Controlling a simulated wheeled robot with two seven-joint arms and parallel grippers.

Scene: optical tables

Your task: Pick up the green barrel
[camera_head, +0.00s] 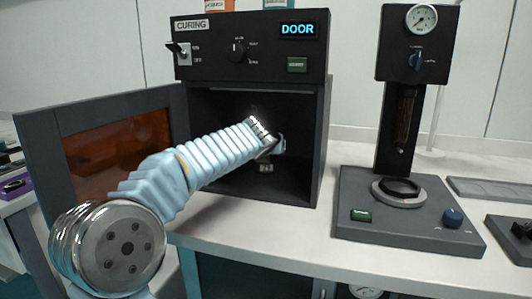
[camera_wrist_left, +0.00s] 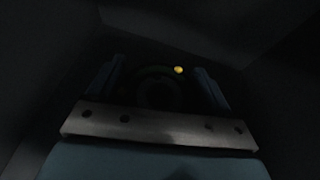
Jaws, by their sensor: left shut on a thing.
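My left gripper (camera_head: 272,150) is inside the open curing chamber (camera_head: 300,185), reaching in from the left front. In the left wrist view its two blue-grey fingers (camera_wrist_left: 158,92) stand on either side of a dark round, ring-like thing (camera_wrist_left: 158,95), and the gripper is shut on it. It is too dark to tell this thing's colour or whether it is the green barrel. A small yellow spot (camera_wrist_left: 179,70) shows beside the right finger. No clearly green barrel shows in the head view. My right gripper is not in view.
The curing box's door (camera_head: 95,150), with an amber window, stands swung open to the left. The chamber walls surround my left gripper closely. A black press-like station (camera_head: 405,215) with a gauge stands to the right. The white table (camera_head: 270,245) in front of the box is clear.

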